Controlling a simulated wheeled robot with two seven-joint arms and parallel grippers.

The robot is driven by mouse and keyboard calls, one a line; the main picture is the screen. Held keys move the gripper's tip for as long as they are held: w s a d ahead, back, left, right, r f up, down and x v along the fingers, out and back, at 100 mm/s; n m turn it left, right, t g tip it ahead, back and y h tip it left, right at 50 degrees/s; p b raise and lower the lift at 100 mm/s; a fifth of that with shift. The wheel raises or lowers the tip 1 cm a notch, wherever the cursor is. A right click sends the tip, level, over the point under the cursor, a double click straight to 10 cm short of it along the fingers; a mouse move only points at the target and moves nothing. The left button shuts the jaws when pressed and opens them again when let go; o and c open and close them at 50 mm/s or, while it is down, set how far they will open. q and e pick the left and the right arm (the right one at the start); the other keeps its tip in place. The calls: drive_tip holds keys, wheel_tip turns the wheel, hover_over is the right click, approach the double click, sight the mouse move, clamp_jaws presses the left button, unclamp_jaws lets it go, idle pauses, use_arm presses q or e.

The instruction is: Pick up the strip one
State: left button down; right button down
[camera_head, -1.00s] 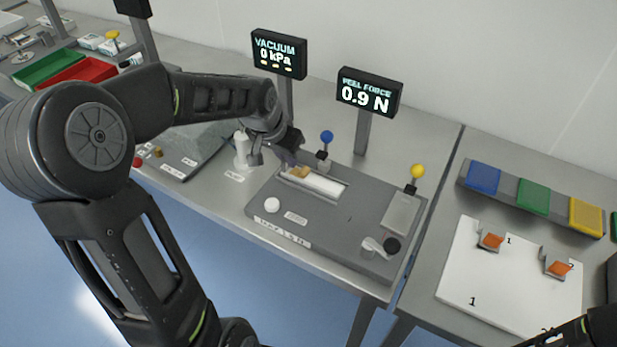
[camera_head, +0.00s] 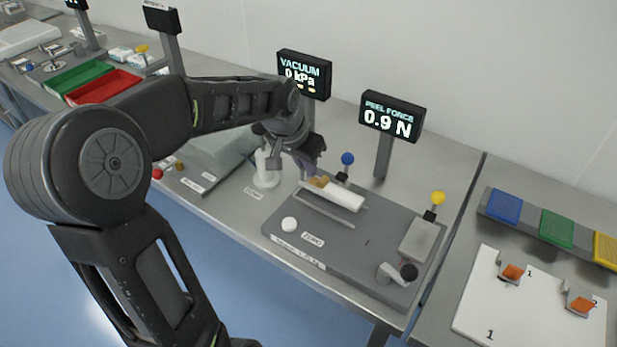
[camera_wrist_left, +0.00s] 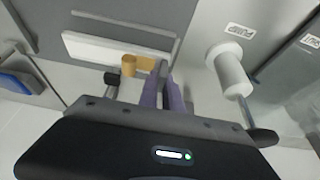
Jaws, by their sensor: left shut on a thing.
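The white strip (camera_head: 337,194) has a tan tab (camera_head: 319,181) at its left end, by my left gripper (camera_head: 309,174). The gripper is shut on the tab end. The strip appears raised above the long slot (camera_head: 322,212) of the grey fixture plate (camera_head: 350,245). In the left wrist view, the strip (camera_wrist_left: 105,48) lies beyond the purple fingers (camera_wrist_left: 163,82), with the tan tab (camera_wrist_left: 146,63) at their tips. The exact contact is partly hidden. My right gripper is out of view.
A blue knob (camera_head: 347,158) stands close behind the strip. A white pump bottle (camera_head: 266,168) stands left of the plate. The peel force display (camera_head: 392,116) reads 0.9 N and the vacuum display (camera_head: 304,74) 0 kPa. A white board (camera_head: 520,300) lies to the right.

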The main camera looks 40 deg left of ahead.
use_arm(q)
wheel_tip(320, 180, up, 6)
drive_tip(key=shift+r, duration=0.2)
idle(0.7)
